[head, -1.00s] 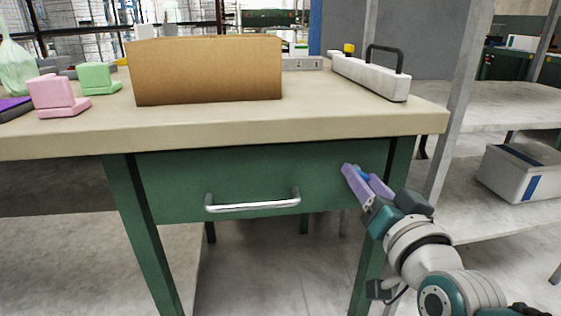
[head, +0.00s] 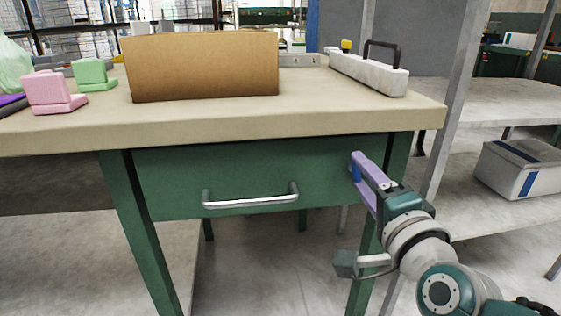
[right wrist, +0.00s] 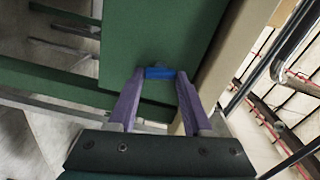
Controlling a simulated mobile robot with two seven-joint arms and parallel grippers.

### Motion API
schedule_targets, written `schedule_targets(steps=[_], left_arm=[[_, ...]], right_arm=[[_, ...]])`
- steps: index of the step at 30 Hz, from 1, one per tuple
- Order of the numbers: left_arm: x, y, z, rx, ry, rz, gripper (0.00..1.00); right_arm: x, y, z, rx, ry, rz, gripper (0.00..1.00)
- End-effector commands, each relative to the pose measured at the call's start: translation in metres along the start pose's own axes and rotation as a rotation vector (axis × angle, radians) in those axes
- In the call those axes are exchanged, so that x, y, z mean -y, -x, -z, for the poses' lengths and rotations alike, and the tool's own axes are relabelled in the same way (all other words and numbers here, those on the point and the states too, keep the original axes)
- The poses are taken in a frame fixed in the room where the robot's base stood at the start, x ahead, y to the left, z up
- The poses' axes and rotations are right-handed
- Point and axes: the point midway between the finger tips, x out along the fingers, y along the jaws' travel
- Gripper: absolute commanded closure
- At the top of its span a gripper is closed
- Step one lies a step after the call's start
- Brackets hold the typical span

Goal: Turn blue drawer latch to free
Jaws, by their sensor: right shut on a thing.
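The blue latch (head: 356,172) is on the right part of the green drawer front (head: 250,170). In the right wrist view the latch (right wrist: 160,73) lies between the purple fingertips. My right gripper (head: 357,176) is shut on the latch, its two fingers one above the other in the head view. The right gripper (right wrist: 159,80) also shows in the wrist view, where its fingers reach both ends of the latch and partly hide it. The drawer is closed under the tabletop and has a silver handle (head: 250,202). My left gripper is not in view.
On the tabletop (head: 300,122) are a brown cardboard box (head: 202,68), pink (head: 52,92) and green (head: 93,75) blocks, and a white carrier with a black handle (head: 367,73). A grey shelf post (head: 458,100) stands close to the right. A white bin (head: 512,167) sits on the shelf.

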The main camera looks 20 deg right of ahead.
Motion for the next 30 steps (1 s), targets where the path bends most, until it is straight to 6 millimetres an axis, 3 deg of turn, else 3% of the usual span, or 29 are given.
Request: schedule_targets(steps=[12, 29, 30], left_arm=[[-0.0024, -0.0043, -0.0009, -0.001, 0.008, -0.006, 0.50], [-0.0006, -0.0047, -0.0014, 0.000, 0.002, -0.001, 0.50], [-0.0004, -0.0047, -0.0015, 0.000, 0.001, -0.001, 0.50]], right_arm=[[-0.0007, 0.0000, -0.0001, 0.000, -0.190, 0.000, 1.00], [-0.0005, 0.0000, -0.0001, 0.000, -0.218, 0.000, 1.00], [-0.0005, 0.0000, -0.0001, 0.000, -0.218, 0.000, 0.47]])
